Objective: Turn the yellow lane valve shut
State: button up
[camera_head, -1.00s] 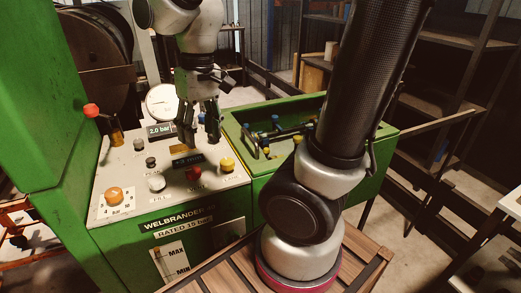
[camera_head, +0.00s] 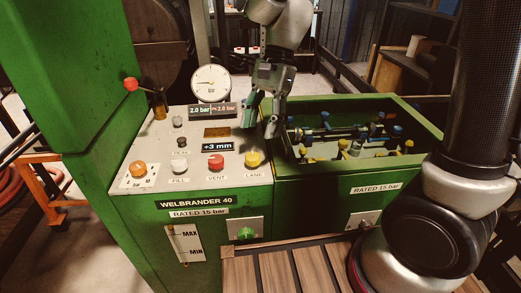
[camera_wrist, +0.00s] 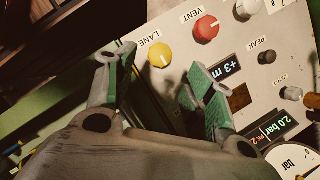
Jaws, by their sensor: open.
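The yellow lane valve (camera_head: 253,159) is a round knob at the right front corner of the pale panel, above the LANE label. It also shows in the wrist view (camera_wrist: 159,54), upside down, with a light mark on its lower edge. My gripper (camera_head: 260,131) hangs above the panel's right edge, behind and above the yellow knob, its fingers pointing down. In the wrist view my gripper (camera_wrist: 158,87) has its green-padded fingers spread apart with nothing between them. The yellow knob lies beyond the fingertips and apart from them.
The red VENT knob (camera_head: 216,161) sits just left of the yellow one; a white FILL knob (camera_head: 181,168) and an orange knob (camera_head: 138,169) are further left. A gauge (camera_head: 211,83) stands behind displays. The green trough (camera_head: 359,160) at right holds hose fittings.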

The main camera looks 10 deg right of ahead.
aim_at(253, 155)
jog(key=x, duration=0.7)
jog(key=shift+f, duration=0.2)
jog(key=shift+a, duration=0.1)
jog(key=c, duration=1)
